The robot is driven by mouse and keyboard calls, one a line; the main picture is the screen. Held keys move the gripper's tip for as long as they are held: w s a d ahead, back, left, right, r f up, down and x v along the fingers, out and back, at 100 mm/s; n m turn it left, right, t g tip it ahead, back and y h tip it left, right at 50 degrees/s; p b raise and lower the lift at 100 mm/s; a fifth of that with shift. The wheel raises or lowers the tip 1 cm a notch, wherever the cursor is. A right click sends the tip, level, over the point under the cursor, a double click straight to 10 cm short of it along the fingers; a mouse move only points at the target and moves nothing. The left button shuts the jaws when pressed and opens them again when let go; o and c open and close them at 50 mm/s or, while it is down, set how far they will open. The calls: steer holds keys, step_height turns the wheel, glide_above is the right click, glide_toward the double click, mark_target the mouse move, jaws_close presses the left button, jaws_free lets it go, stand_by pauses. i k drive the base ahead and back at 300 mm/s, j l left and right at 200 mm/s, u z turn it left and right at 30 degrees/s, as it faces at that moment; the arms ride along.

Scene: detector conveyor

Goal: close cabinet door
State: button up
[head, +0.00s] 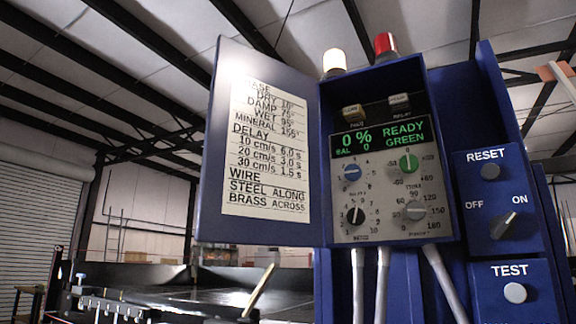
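The blue cabinet (323,170) stands in the middle right of the head view. Its door (212,200) is hinged on the cabinet's left side and stands wide open to the left. A printed label sheet (266,150) is on the door's inner face. Inside the cabinet is a grey panel (385,225) with several knobs and a green-lit display (378,138) reading 0 % and READY GREEN. My gripper is not in view.
A white lamp (334,60) and a red lamp (385,44) stand on top of the cabinet. At right are RESET (490,172), OFF/ON (503,225) and TEST (515,292) controls. Grey conduits (383,285) run below. A dark conveyor surface (220,298) lies at lower left.

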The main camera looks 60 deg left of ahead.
mark_target(260, 181)
steer(key=j, duration=0.45)
steer(key=k+j+z, duration=0.1)
steer(key=j, duration=0.3)
steer(key=k+j, duration=0.15)
steer(key=j, duration=0.25)
steer(key=j+z, duration=0.1)
steer(key=j, duration=0.35)
steer(key=k+j, duration=0.2)
steer(key=j, duration=0.2)
steer(key=i+z, duration=0.05)
